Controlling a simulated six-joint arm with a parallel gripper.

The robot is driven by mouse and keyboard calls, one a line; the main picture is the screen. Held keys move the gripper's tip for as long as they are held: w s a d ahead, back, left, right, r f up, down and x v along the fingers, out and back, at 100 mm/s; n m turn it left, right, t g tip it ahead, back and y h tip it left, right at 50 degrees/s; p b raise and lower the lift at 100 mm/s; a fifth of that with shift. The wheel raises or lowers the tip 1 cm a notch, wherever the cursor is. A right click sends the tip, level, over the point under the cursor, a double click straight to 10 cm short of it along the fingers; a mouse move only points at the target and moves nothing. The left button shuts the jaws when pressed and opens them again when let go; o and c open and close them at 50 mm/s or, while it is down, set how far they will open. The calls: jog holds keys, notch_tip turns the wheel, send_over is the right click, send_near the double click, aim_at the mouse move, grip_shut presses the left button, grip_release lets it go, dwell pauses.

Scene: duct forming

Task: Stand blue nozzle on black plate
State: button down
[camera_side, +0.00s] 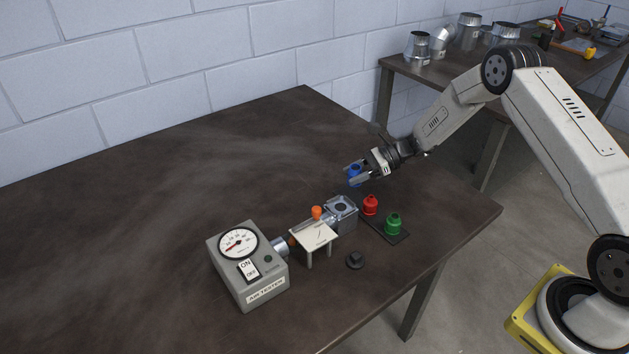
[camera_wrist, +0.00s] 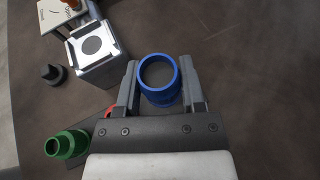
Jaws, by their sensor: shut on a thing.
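The blue nozzle (camera_side: 354,174) is between the fingers of my gripper (camera_side: 361,176), which is shut on it. In the wrist view the blue nozzle (camera_wrist: 159,82) shows its round open end toward the camera, with a finger on each side. The black plate (camera_side: 392,231) lies on the table, with the red nozzle (camera_side: 370,205) and the green nozzle (camera_side: 393,224) standing on it. My gripper is behind the plate in the side view. I cannot tell whether the blue nozzle touches the plate or the table. In the wrist view my gripper body hides most of the plate.
A metal box duct (camera_side: 341,212) with a round hole stands left of the plate. A small white stand (camera_side: 314,237), a black knob-like part (camera_side: 355,260) and a grey air tester (camera_side: 247,266) with a gauge are nearby. The table's left and back are clear.

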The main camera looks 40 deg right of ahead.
aim_at(349, 194)
jog(key=shift+w+f, duration=0.6)
jog(key=shift+f, duration=0.05)
jog(key=shift+w+f, duration=0.25)
jog(key=shift+f, duration=1.6)
jog(key=shift+f, duration=0.1)
jog(key=shift+c, duration=1)
grip_release()
